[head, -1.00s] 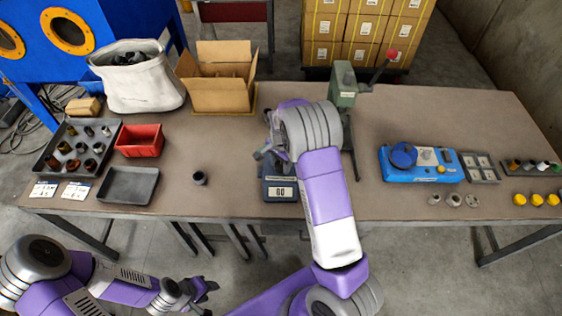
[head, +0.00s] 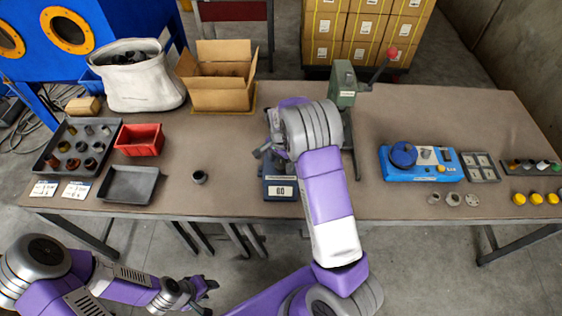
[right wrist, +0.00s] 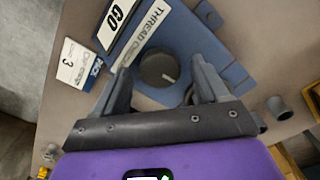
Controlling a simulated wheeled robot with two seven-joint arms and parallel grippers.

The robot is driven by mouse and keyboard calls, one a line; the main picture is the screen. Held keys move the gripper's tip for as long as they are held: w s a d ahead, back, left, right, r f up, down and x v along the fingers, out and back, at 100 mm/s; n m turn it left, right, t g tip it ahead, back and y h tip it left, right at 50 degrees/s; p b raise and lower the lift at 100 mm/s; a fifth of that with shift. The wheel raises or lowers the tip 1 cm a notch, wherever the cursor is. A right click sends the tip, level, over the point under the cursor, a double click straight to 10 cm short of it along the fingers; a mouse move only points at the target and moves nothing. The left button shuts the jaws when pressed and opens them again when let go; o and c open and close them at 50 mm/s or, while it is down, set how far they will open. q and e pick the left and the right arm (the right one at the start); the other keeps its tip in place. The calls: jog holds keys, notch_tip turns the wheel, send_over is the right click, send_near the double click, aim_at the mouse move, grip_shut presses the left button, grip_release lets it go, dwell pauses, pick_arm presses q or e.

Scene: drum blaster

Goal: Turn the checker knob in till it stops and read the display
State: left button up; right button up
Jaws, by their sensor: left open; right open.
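The blue thread checker (head: 268,197) sits near the table's front edge, mostly hidden in the head view by my right arm. In the right wrist view its body (right wrist: 225,62) carries a round dark knob (right wrist: 158,68) with a pale mark. My left gripper (head: 204,288) is open and empty, in front of the table.
A dark hollow cylinder (head: 199,177) stands left of the checker. Farther left are an empty grey tray (head: 128,198), a red bin (head: 140,154) and a tray of parts (head: 50,160). A green press (head: 345,85) stands behind. A blue fixture (head: 398,174) lies right.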

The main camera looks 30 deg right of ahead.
aim_at(281, 165)
notch_tip(281, 165, up, 7)
jog(key=shift+r+p, duration=0.1)
jog(key=shift+p, duration=0.4)
